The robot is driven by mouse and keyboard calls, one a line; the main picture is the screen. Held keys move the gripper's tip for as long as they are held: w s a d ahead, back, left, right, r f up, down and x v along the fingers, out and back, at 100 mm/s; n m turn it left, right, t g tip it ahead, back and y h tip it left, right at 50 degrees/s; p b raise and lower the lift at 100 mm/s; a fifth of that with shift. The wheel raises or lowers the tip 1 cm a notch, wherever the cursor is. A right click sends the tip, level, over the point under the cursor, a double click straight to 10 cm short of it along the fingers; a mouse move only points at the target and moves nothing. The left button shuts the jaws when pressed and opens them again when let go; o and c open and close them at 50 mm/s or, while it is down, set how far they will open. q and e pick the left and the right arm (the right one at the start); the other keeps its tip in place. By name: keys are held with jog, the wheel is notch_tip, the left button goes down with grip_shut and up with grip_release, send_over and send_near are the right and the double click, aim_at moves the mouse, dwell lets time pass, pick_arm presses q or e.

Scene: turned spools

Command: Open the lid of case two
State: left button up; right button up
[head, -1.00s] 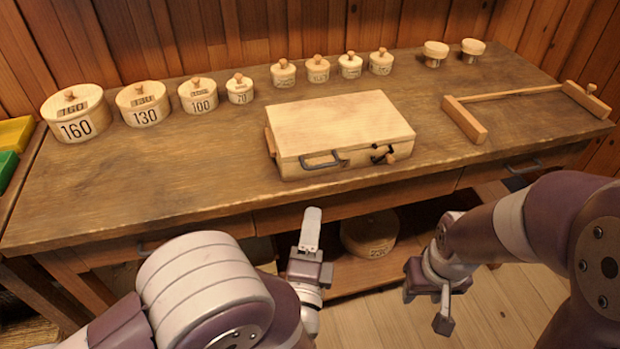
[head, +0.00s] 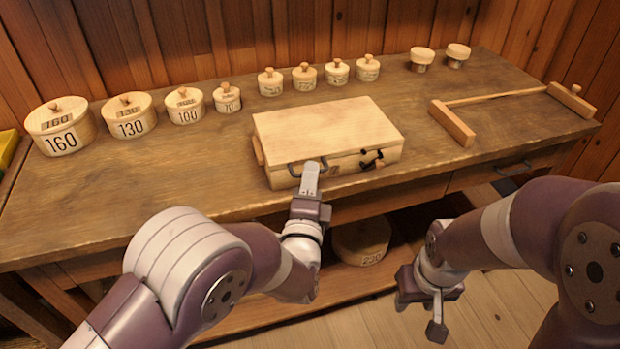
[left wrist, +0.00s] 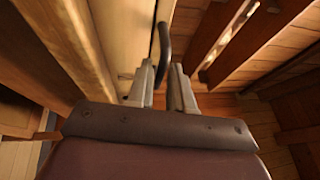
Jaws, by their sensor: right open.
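A closed pale wooden case (head: 330,125) lies on the workbench. Its front has a dark handle (head: 295,170) and a dark latch with a small wooden peg (head: 371,160). My left gripper (head: 311,168) is at the handle and hides part of it and of the mark on the case front. In the left wrist view the dark handle (left wrist: 164,42) stands between the two fingertips of my left gripper (left wrist: 162,75), which are apart with a gap visible. My right gripper (head: 420,312) is open and empty, low in front of the bench.
Several numbered round boxes (head: 131,118) and small lidded jars (head: 304,78) line the bench's back. Two small spools (head: 422,60) stand at back right. A wooden frame with a rod (head: 455,123) lies right of the case. A round box (head: 361,243) sits on the shelf below.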

pick_arm(q)
grip_shut()
dwell(1.1)
